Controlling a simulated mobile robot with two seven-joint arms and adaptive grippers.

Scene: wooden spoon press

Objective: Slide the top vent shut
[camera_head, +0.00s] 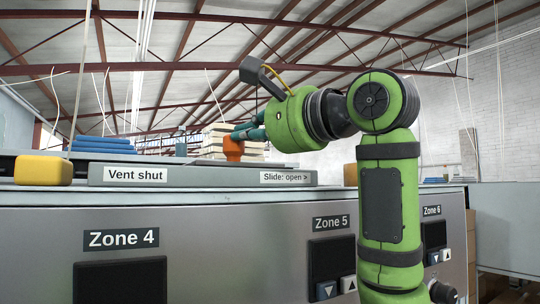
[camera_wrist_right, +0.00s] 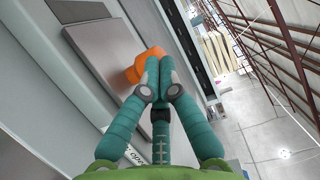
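The top vent sits on top of the grey machine, behind a grey strip (camera_head: 215,177) labelled "Vent shut" at its left and "Slide: open >" at its right. Its orange knob (camera_head: 233,149) stands behind the middle of this strip. My right gripper (camera_head: 243,132) reaches in from the right with its teal fingers at the knob. In the right wrist view the fingers (camera_wrist_right: 161,68) are together, and the knob (camera_wrist_right: 143,64) shows just beyond and left of their tips. Contact with the knob cannot be told for sure. My left gripper is in neither view.
A yellow block (camera_head: 43,170) sits at the strip's left end. Blue stacked items (camera_head: 103,144) and a stack of pale wooden pieces (camera_head: 216,140) stand farther back. The machine's front carries panels labelled Zone 4, Zone 5 and Zone 6. A flat grey-brown plate (camera_wrist_right: 102,58) lies beside the knob.

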